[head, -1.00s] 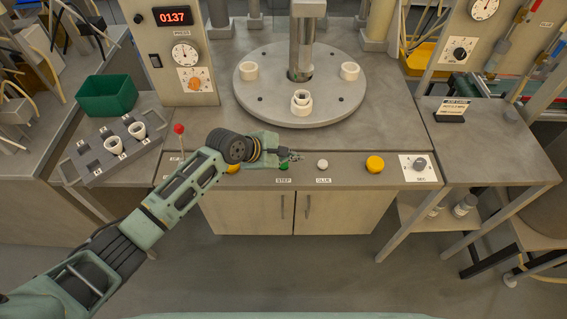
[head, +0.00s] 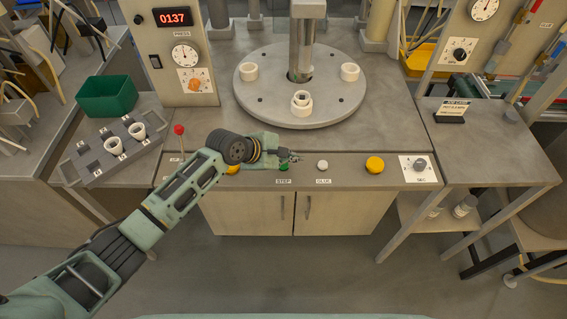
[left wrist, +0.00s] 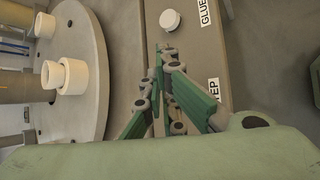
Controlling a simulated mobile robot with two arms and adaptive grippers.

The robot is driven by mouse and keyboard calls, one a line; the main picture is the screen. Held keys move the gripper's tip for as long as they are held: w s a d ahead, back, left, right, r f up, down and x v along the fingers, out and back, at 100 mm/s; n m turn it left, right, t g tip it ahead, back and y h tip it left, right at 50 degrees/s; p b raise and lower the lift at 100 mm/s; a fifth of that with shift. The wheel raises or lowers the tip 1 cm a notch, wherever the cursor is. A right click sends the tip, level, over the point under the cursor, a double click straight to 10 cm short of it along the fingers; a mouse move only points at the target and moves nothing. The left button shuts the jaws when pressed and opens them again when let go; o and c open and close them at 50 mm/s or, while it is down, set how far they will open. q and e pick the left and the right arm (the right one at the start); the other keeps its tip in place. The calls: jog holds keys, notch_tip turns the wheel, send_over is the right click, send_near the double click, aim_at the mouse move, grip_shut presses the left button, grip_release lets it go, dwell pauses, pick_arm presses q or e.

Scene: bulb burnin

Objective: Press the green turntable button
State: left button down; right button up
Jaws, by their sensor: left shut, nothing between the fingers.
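The green button (head: 284,168) sits above the STEP label on the bench's front strip, partly covered by my left gripper in the head view. My left gripper (head: 296,156) is shut and empty, its fingertips just above and right of the button in the picture. I cannot tell whether it touches the button. In the left wrist view the shut fingers (left wrist: 163,50) lie over the strip, and the green button is hidden. The round grey turntable (head: 255,103) stands behind, carrying white cups. My right gripper is out of view.
A white button (head: 322,164) above the GLUE label, a yellow button (head: 375,164) and a dial (head: 420,164) lie to the right. A red-tipped lever (head: 179,130) stands left, near my forearm. A cup rack (head: 95,173) and green bin (head: 107,97) are farther left.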

pick_arm(q)
jog(key=shift+f, duration=0.15)
jog(key=shift+f, duration=0.25)
jog(key=shift+f, duration=0.6)
dwell(0.8)
jog(key=shift+r+p, duration=1)
jog(key=shift+p, duration=0.2)
notch_tip(320, 180, up, 5)
jog(key=p, duration=0.5)
jog(key=shift+p, duration=0.35)
